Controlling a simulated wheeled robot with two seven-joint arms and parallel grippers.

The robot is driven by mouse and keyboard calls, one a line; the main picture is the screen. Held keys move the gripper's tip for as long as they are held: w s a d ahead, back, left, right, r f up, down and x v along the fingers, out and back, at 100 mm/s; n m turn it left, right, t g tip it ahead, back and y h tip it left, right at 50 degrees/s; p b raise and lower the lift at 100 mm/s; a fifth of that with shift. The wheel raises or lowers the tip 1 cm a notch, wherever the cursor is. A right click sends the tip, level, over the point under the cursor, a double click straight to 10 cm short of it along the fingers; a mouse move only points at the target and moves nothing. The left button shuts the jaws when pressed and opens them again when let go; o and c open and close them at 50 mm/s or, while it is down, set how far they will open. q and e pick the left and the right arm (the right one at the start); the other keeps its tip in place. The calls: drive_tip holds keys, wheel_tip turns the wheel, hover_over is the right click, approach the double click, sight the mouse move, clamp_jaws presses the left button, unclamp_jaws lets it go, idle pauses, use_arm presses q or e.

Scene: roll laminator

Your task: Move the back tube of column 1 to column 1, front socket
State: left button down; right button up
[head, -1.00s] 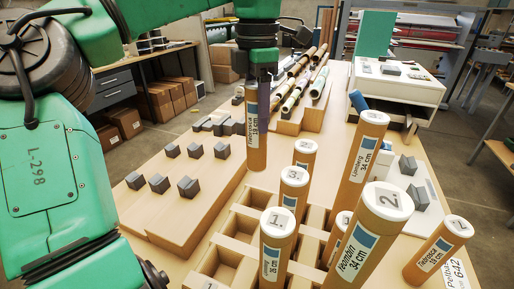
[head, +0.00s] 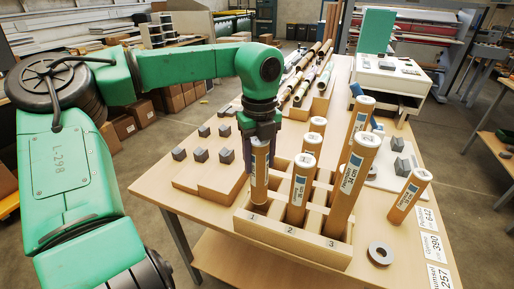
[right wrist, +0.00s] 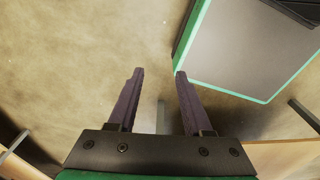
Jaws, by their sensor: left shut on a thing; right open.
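My left gripper (head: 260,150) is shut on a brown cardboard tube (head: 259,187) with a pale cap and a label. The tube is upright at the front of column 1 of the wooden rack (head: 290,240), just behind the number 1. Its lower end meets the rack there; I cannot tell how deep it sits. The socket behind it is hidden by the gripper and tube. My right gripper (right wrist: 158,100) is open and empty over the floor in the right wrist view; it is not seen in the head view.
A tube (head: 299,190) stands in column 2 front and a tall one (head: 350,187) in column 3 front, with more behind. A leaning tube (head: 408,196) and grey ring (head: 380,254) are at the right. Small grey blocks (head: 200,155) sit on a board at left.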

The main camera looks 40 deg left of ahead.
sight(259, 185)
use_arm(q)
drive_tip(key=f, duration=0.1)
drive_tip(key=w+f+b, duration=0.1)
drive_tip(key=shift+a+f, duration=0.15)
drive_tip(key=shift+f, duration=0.15)
drive_tip(key=f+b, duration=0.1)
drive_tip(key=f, duration=0.1)
drive_tip(key=f+b, duration=0.1)
drive_tip(key=b, duration=0.1)
drive_tip(key=f+b, duration=0.1)
drive_tip(key=f, duration=0.1)
drive_tip(key=shift+s+f, duration=0.3)
drive_tip(key=shift+w+f+b, duration=0.1)
drive_tip(key=shift+f+b, duration=0.15)
drive_tip(key=shift+b, duration=0.05)
use_arm(e)
drive_tip(key=f, duration=0.4)
drive_tip(key=w+a+f, duration=0.1)
drive_tip(key=shift+f, duration=0.4)
use_arm(q)
drive_tip(key=shift+r, duration=0.1)
use_arm(e)
drive_tip(key=shift+d, duration=0.15)
drive_tip(key=shift+f, duration=0.1)
